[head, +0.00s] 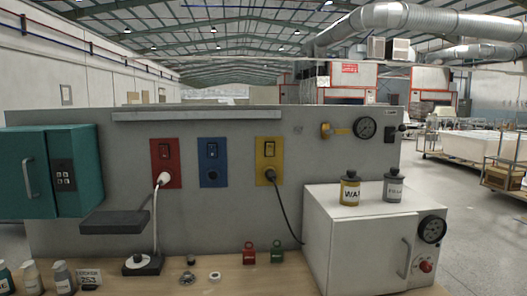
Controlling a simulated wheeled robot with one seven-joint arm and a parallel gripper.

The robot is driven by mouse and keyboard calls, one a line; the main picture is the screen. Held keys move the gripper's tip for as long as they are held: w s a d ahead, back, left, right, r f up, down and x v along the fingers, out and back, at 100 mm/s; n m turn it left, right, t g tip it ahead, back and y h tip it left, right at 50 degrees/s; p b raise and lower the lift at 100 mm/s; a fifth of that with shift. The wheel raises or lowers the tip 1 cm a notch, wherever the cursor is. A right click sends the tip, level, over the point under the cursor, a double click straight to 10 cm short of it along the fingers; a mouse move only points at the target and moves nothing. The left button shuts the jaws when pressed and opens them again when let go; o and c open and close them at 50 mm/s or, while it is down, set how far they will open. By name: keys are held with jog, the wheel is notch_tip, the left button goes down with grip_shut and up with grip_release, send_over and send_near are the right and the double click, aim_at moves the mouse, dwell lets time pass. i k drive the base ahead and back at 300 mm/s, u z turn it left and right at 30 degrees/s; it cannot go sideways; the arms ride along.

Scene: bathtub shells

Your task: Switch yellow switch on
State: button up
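The yellow switch plate (269,161) is on the grey wall panel, right of a red plate and a blue plate. A dark rocker switch (270,148) sits in its upper half; it is too small to tell whether it is on or off. A dark plug (270,175) is in the socket below it, and a black cable runs from it down to the right behind the white cabinet. My gripper is not in view.
The white cabinet (362,242) carries two jars. Small items line the wooden bench (224,284).

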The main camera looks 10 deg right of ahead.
aim_at(270, 147)
jog(key=k, duration=1.25)
jog(key=u, duration=0.55)
jog(key=i, duration=1.9)
jog(key=z, duration=0.9)
